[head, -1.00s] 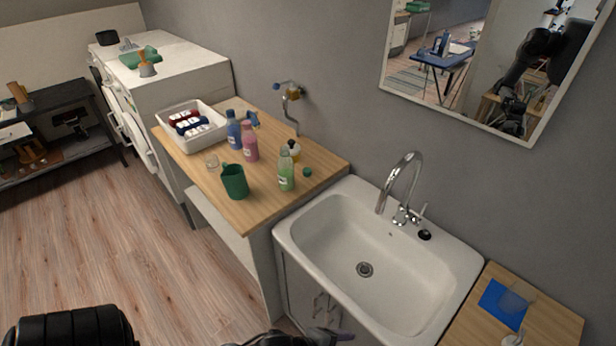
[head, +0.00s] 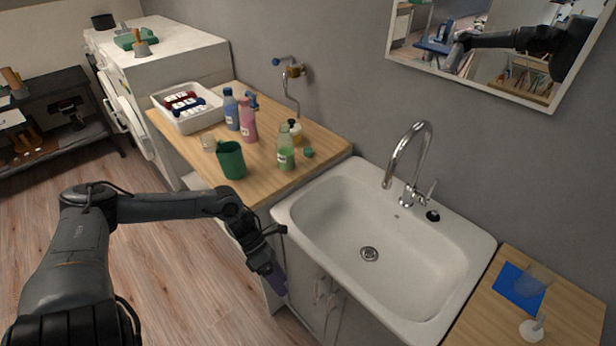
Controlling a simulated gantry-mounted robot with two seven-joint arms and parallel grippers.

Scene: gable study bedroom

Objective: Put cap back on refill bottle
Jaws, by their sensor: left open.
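A green refill bottle (head: 286,152) stands upright and uncapped on the wooden counter (head: 280,187). A small green cap (head: 308,153) lies on the counter just right of the bottle, apart from it. My left gripper (head: 276,284) is in front of the cabinet below the counter and the sink's left edge, pointing down. It is open and empty, well away from the bottle and cap. The fingertips are small and partly merge with the dark arm. My right gripper is out of view.
A green mug (head: 231,160), a clear glass (head: 208,143), pink (head: 248,122) and blue (head: 231,110) bottles, and a yellowish bottle (head: 296,134) stand near the refill bottle. A white bin (head: 190,122) is at the back left. The sink (head: 400,260) is empty. The counter's front right is clear.

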